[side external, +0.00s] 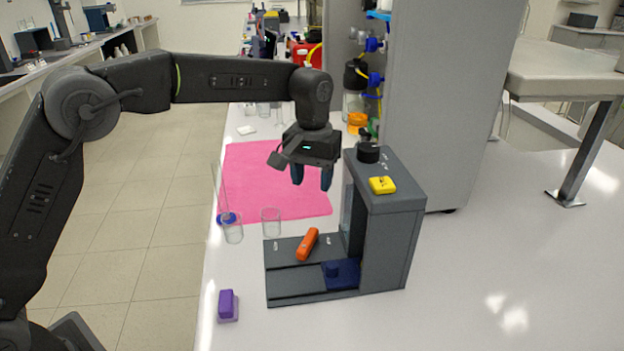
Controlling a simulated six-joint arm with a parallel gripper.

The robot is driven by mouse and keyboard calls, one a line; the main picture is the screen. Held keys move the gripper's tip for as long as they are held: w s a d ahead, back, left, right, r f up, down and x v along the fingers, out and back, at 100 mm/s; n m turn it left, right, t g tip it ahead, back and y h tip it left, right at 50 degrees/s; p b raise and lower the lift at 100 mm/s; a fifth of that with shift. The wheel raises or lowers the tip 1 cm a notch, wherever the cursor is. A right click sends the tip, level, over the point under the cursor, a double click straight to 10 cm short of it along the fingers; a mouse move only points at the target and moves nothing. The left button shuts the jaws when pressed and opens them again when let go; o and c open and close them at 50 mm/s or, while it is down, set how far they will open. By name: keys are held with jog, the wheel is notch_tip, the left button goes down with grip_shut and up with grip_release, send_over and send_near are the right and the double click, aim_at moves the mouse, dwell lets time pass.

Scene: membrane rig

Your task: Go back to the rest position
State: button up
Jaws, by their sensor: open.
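My gripper (312,182) is open and empty, pointing down. It hangs above the pink mat (250,160), just left of the upright part of the grey rig (384,240). The rig has a black knob (368,152) and a yellow block (382,185) on its top. An orange piece (307,244) lies tilted on the rig's low base. A dark blue block (340,272) sits at the foot of the upright part.
Two clear beakers (233,229) (271,222) and a thin clear tube with a blue base (227,217) stand left of the rig. A purple block (227,304) lies near the bench's front left. A tall grey cabinet (435,110) stands behind. The bench at right is clear.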

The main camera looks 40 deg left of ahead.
jog(key=shift+r, duration=0.1)
jog(key=s+a+r+t, duration=0.1)
jog(key=s+a+r, duration=0.15)
jog(key=s, duration=0.25)
jog(key=s+a+r+m+t, duration=0.1)
jog(key=s+a+r, duration=0.1)
jog(key=s+r, duration=0.25)
jog(key=s+a+r+t, duration=0.1)
jog(key=s+a+r, duration=0.1)
jog(key=s, duration=0.4)
jog(key=s+a+f+m+t, duration=0.1)
jog(key=s+f, duration=0.1)
jog(key=s, duration=0.5)
jog(key=s+a+f+t, duration=0.1)
jog(key=s+a+f, duration=0.1)
jog(key=s, duration=0.6)
jog(key=shift+a+f+m+t, duration=0.3)
jog(key=shift+m, duration=0.1)
jog(key=shift+w, duration=0.1)
